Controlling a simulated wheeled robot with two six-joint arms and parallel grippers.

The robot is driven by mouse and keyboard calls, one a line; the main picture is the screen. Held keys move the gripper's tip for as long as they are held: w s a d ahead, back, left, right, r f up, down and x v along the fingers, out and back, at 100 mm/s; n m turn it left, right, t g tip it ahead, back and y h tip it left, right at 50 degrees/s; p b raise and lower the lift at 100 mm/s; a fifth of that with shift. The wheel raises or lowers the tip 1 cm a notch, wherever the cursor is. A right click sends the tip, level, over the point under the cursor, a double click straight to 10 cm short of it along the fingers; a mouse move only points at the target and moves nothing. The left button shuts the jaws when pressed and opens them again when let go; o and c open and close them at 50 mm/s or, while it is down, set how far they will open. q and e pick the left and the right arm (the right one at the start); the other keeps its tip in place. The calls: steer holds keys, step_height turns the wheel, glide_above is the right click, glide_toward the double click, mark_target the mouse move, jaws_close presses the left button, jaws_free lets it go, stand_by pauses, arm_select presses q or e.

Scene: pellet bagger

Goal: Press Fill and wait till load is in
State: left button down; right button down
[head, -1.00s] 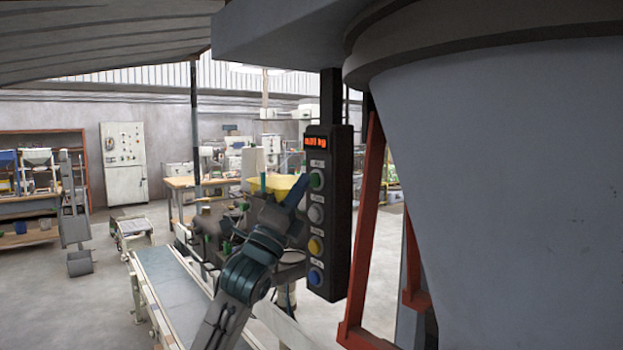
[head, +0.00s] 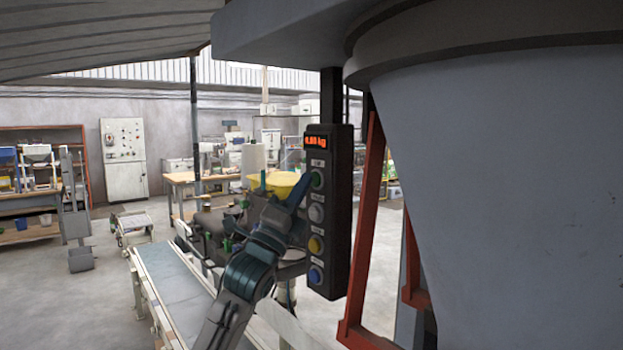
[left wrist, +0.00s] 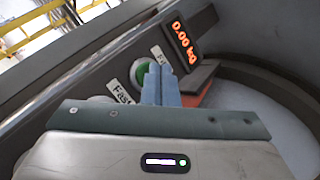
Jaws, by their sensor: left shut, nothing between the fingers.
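A dark control box (head: 341,240) hangs beside the big grey hopper. Its green button (head: 317,179) is at the top, above a grey button (head: 317,212), a yellow one (head: 316,244) and a blue one (head: 315,275). The orange display (head: 316,142) appears to read 0.00 kg, and reads so in the left wrist view (left wrist: 184,42). My left gripper (head: 303,184) is shut and empty, its blue fingertips at the green button. In the left wrist view the fingers partly cover that button (left wrist: 142,70); I cannot tell if they touch it. My right gripper is out of view.
The grey hopper (head: 500,170) fills the right side, with a red frame (head: 363,230) at its left. A conveyor (head: 178,290) runs below my left arm. Workbenches stand further back. Open floor lies at the left.

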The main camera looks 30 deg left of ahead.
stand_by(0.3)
arm_select(q)
steer(key=shift+s+a+b, duration=0.3)
steer(key=shift+s+b, duration=0.3)
steer(key=shift+s, duration=0.05)
steer(key=s+b, duration=0.1)
steer(key=b, duration=0.1)
steer(key=s+a+b, duration=0.1)
steer(key=s+b, duration=0.1)
steer(key=s+a+b, duration=0.1)
steer(key=s+b, duration=0.1)
steer(key=shift+s+a, duration=0.1)
steer(key=shift+s, duration=0.15)
